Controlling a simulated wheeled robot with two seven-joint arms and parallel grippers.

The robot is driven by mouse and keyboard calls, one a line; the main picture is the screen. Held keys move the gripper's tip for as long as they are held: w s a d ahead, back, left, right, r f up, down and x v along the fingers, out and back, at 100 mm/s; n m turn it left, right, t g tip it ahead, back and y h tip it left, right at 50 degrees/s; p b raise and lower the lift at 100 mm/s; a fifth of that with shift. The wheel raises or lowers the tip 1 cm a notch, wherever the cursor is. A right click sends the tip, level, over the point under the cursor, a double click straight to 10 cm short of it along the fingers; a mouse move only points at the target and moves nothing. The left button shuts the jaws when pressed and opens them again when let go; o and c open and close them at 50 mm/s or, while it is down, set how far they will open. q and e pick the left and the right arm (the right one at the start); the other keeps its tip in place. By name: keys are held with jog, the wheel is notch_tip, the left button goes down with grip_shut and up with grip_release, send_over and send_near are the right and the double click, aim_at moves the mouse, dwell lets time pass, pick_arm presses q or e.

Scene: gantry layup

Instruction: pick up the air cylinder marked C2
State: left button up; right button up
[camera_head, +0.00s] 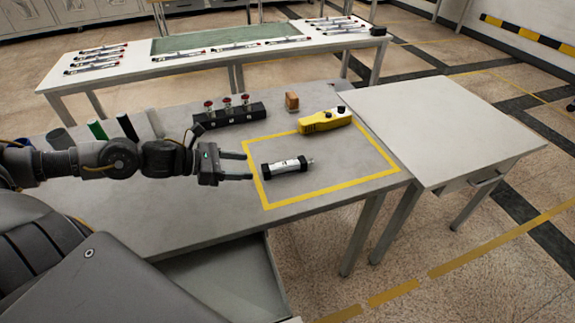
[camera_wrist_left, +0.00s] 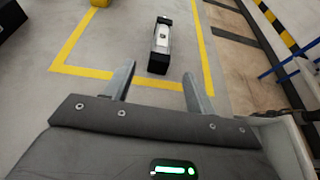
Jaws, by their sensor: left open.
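An air cylinder (camera_head: 286,166) with a silver-white body, dark end caps and a short rod lies inside the yellow taped rectangle on the grey table. It also shows in the left wrist view (camera_wrist_left: 162,45), ahead of the fingers; its marking is too small to read. My left gripper (camera_head: 252,167) is open and empty, just left of the cylinder and apart from it. In the left wrist view its two fingers (camera_wrist_left: 158,82) are spread, with the near end cap beyond the gap between their tips. My right gripper is not in view.
A yellow device (camera_head: 325,120) lies at the rectangle's back edge, near a small brown block (camera_head: 292,101). A black block with red-topped parts (camera_head: 230,115) stands behind my gripper. A white side table (camera_head: 440,125) adjoins on the right. The rectangle's front is clear.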

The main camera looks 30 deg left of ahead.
aim_at(267, 167)
pick_arm(q)
jog(key=x, duration=0.2)
jog(key=shift+w+d+f+b, duration=0.1)
jog(key=shift+w+b, duration=0.2)
jog(key=shift+w+d, duration=0.25)
jog(key=shift+w, duration=0.05)
jog(key=shift+x, duration=1.05)
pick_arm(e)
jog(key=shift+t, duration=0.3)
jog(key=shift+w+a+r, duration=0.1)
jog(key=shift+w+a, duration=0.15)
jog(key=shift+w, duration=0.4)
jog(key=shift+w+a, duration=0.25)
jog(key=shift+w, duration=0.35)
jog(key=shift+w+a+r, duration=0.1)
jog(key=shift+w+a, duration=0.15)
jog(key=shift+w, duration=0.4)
pick_arm(q)
jog(key=shift+s+d+f+p, duration=0.1)
jog(key=shift+d+f+p, duration=0.05)
jog(key=shift+p, duration=0.15)
